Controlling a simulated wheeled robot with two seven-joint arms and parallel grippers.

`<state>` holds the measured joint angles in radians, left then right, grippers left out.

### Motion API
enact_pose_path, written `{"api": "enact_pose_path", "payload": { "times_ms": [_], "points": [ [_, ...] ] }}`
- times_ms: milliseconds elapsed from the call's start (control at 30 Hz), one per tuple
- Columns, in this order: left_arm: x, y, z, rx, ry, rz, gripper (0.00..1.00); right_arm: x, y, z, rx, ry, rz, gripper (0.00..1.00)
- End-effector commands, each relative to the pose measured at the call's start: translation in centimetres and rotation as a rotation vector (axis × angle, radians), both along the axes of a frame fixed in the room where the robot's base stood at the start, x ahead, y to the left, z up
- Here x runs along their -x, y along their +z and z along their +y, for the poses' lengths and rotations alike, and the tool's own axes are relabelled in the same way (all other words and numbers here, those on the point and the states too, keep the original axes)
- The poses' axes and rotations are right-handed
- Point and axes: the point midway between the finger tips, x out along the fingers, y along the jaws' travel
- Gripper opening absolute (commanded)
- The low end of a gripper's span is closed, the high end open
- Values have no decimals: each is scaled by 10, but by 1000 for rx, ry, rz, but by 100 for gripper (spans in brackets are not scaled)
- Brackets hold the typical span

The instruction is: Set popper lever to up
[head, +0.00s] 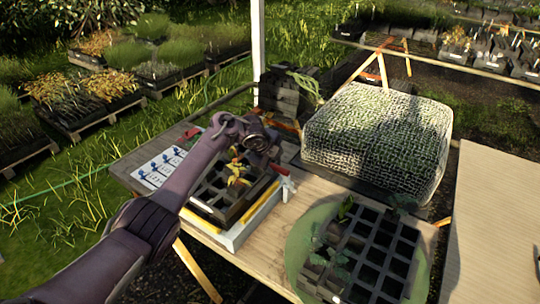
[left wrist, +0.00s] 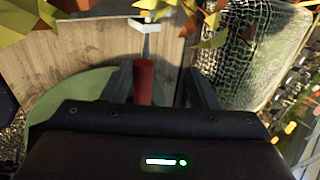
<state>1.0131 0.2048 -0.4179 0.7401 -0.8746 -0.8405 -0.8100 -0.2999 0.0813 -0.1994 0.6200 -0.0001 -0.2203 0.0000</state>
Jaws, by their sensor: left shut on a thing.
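The popper (head: 240,234) is a white frame with yellow bars on the wooden table, with a black cell tray (head: 213,196) on it. Its lever (head: 281,170) has a red grip and a white end piece at the popper's right corner. In the left wrist view, the red grip (left wrist: 143,82) stands between my fingers, with a thin grey rod running to a white block. My left gripper (head: 272,155) reaches over the tray from the left and is shut on the red grip; its fingertips are partly hidden in the head view. My right gripper is out of view.
Orange-yellow seedling leaves (head: 238,175) stand in the tray close below my left gripper. A mesh-covered box (head: 378,135) is behind right. Another black cell tray (head: 372,250) rests on a round green mat (head: 298,235) in front. A white card with blue marks (head: 160,167) lies left.

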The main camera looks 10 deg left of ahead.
Motion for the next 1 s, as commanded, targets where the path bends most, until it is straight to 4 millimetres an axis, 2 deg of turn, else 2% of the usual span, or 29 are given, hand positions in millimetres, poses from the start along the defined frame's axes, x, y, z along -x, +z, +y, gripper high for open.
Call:
{"api": "enact_pose_path", "payload": {
  "times_ms": [33,300,433,867,1000],
  "points": [
    [-3,19,-2,13,0,-29,41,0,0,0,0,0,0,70],
    [22,52,10,7,1,-22,41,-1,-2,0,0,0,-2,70],
    [31,61,13,6,0,-14,41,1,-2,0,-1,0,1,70],
    [37,62,15,1,3,-7,41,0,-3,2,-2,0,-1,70],
    [46,41,7,19,51,-4,41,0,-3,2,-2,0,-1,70]
  ]
}}
